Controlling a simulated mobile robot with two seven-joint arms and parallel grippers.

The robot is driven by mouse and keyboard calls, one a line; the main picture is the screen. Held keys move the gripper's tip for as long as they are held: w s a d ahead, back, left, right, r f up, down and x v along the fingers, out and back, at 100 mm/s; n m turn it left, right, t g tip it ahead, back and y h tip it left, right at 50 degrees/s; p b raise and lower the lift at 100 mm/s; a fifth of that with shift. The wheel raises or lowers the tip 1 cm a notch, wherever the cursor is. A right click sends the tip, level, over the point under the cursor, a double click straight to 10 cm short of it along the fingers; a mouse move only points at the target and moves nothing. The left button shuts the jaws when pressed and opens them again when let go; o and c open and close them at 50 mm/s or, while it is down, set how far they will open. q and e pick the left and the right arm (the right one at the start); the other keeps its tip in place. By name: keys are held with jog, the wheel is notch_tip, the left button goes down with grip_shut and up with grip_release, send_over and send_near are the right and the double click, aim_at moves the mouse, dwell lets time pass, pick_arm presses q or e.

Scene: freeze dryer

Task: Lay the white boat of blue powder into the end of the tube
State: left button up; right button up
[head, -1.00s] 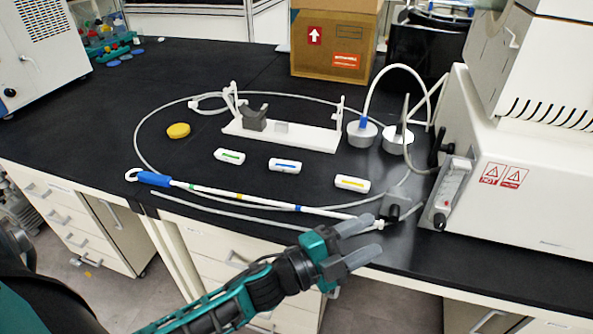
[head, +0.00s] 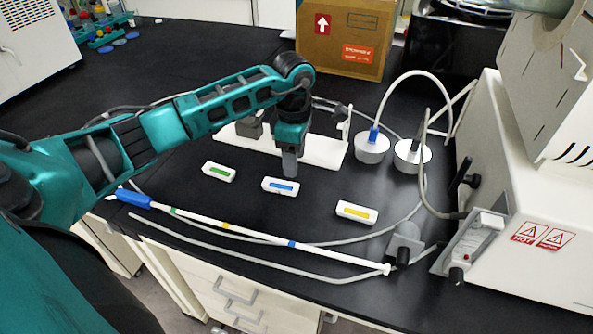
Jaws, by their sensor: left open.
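The white boat with the blue strip (head: 273,188) lies on the black bench, between a boat with a green strip (head: 219,172) and one with a yellow strip (head: 357,212). My left gripper (head: 290,165) points down just over the far right part of the blue boat. Its fingers line up one behind the other, so the gap is hard to see; it is open and holds nothing visible. I cannot tell whether it touches the boat. I cannot clearly make out the tube. A white stand (head: 322,153) behind is partly hidden by my arm. My right gripper is out of view.
A banded white rod with a blue handle (head: 133,198) and a grey hose (head: 270,263) lie along the front. A cardboard box (head: 345,40) stands behind.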

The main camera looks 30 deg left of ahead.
aim_at(295, 183)
pick_arm(q)
notch_tip(295, 183, down, 8)
jog(key=b, duration=0.4)
jog(key=shift+w, duration=0.15)
jog(key=shift+f+b, duration=0.5)
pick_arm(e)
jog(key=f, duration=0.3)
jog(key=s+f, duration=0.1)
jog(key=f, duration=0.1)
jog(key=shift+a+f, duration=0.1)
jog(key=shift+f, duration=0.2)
pick_arm(q)
jog(key=shift+c, duration=0.3)
jog(key=c, duration=0.7)
jog(key=shift+r, duration=0.15)
jog(key=shift+r+p, duration=2.1)
jog(key=shift+r, duration=0.8)
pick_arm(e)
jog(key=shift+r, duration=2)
